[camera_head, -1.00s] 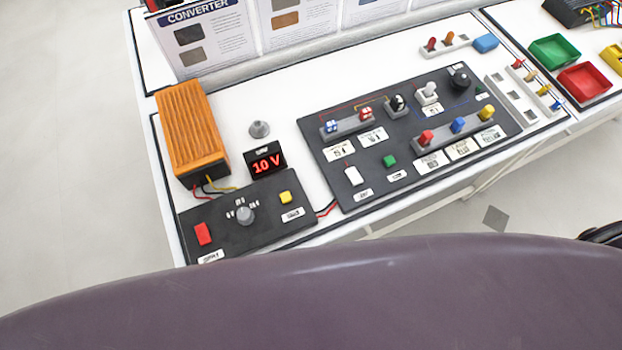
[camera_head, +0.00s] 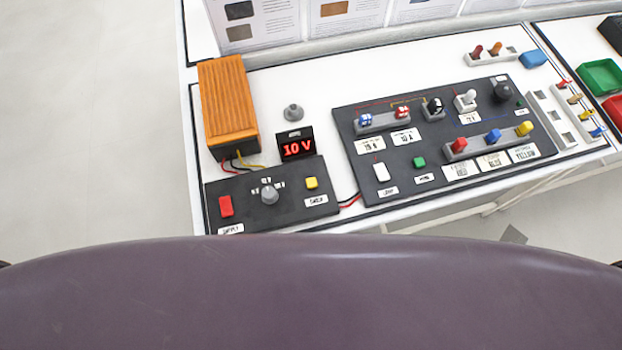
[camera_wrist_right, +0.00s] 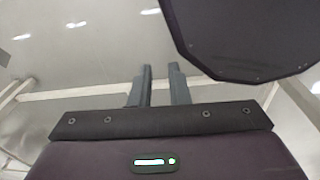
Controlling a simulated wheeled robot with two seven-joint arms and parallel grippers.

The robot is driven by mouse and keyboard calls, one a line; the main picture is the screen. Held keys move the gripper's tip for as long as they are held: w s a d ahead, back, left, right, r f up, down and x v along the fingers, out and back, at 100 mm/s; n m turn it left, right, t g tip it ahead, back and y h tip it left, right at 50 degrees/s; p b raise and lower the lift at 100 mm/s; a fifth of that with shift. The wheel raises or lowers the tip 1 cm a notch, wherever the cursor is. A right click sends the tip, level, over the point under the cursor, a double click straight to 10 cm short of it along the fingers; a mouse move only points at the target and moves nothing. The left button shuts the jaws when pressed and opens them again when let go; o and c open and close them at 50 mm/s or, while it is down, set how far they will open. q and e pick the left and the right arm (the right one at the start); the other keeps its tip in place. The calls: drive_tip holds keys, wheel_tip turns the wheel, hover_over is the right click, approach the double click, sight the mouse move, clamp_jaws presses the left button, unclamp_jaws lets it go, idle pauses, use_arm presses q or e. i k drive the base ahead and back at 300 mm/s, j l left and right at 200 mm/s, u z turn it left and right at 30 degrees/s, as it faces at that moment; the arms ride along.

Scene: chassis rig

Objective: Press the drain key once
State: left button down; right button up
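On the dark supply panel (camera_head: 290,205) in the head view are a yellow key (camera_head: 312,183), a red key (camera_head: 226,206) and a grey knob (camera_head: 269,194). Their labels are blurred, so I cannot tell surely which one reads drain; the label below the yellow key may. A display (camera_head: 297,146) above the panel shows 10 V in red. My right gripper (camera_wrist_right: 161,66) shows only in the right wrist view; its fingers are a little apart, empty, and away from the bench panels. My left gripper is not in view.
An orange ribbed box (camera_head: 228,100) stands behind the supply panel, wired to it. To the right is a larger dark board (camera_head: 440,150) with switches, plugs and keys. Green (camera_head: 602,77) and red trays lie at the far right. Bare floor is on the left.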

sight(312, 181)
drive_tip(key=k, duration=0.65)
drive_tip(key=z, duration=1.2)
drive_tip(key=k+j, duration=0.1)
drive_tip(key=j, duration=0.35)
drive_tip(key=k+j, duration=0.1)
drive_tip(key=j, duration=0.8)
drive_tip(key=k+j, duration=0.15)
drive_tip(key=j, duration=0.3)
drive_tip(key=k+j, duration=0.1)
drive_tip(key=j, duration=0.35)
drive_tip(key=k+j, duration=0.1)
drive_tip(key=j, duration=0.35)
drive_tip(key=i+z, duration=0.05)
